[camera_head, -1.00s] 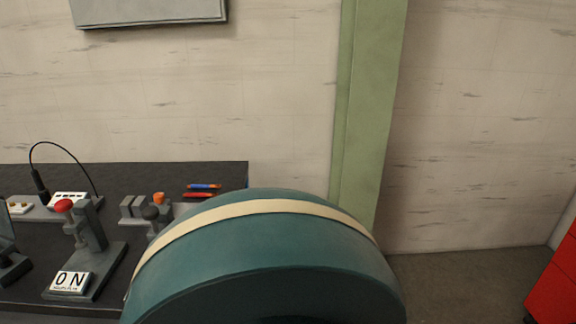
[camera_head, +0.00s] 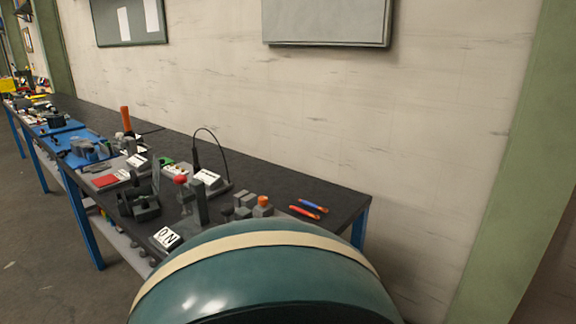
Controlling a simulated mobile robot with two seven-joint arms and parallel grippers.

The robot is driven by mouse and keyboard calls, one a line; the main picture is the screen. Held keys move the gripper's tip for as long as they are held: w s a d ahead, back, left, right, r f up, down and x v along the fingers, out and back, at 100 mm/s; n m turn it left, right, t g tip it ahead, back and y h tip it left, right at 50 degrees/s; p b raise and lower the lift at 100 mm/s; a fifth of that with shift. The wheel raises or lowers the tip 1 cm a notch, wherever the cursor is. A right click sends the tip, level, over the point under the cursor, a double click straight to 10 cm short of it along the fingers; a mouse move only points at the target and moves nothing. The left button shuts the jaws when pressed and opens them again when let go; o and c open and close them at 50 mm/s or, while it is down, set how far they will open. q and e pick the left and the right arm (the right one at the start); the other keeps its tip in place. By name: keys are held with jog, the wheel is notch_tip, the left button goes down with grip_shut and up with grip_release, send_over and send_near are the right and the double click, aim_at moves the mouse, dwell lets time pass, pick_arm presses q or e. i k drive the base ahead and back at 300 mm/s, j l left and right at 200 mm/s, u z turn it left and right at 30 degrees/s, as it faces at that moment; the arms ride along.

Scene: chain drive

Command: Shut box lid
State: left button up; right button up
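A small dark grey open-topped box (camera_head: 138,205) stands on the black workbench (camera_head: 335,195), left of centre near the bench's front edge. A thin dark panel (camera_head: 156,180) stands upright at its right side; it looks like the raised lid, but it is too small to be sure. Neither of my grippers is in view, so I cannot see whether they are open or shut.
A stand with a red knob (camera_head: 181,180) and an ON sign (camera_head: 166,238) is right of the box. Blue mats (camera_head: 85,150) lie farther left. Open floor (camera_head: 35,240) is in front. My teal body part hides the lower middle.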

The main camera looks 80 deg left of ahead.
aim_at(157, 164)
jog(key=i+j+u, duration=0.2)
jog(key=i+u, duration=0.2)
jog(key=i, duration=0.25)
jog(key=i+u, duration=0.4)
jog(key=i, duration=0.25)
jog(key=i+u, duration=0.2)
jog(key=u, duration=0.15)
jog(key=i+l+u, duration=0.15)
jog(key=u, duration=0.2)
jog(key=i+l+u, duration=0.2)
jog(key=u, duration=2.7)
jog(key=i+j+u, duration=0.2)
jog(key=j+u, duration=0.3)
jog(key=i+j+u, duration=0.25)
jog(key=j+u, duration=0.25)
jog(key=i+j+u, duration=0.3)
jog(key=u, duration=0.2)
jog(key=i+j+z, duration=0.2)
jog(key=i, duration=0.2)
jog(key=i+j+z, duration=0.2)
jog(key=i, duration=0.2)
jog(key=i+j+z, duration=0.2)
jog(key=i, duration=0.15)
jog(key=i+l+z, duration=0.15)
jog(key=i+z, duration=1.05)
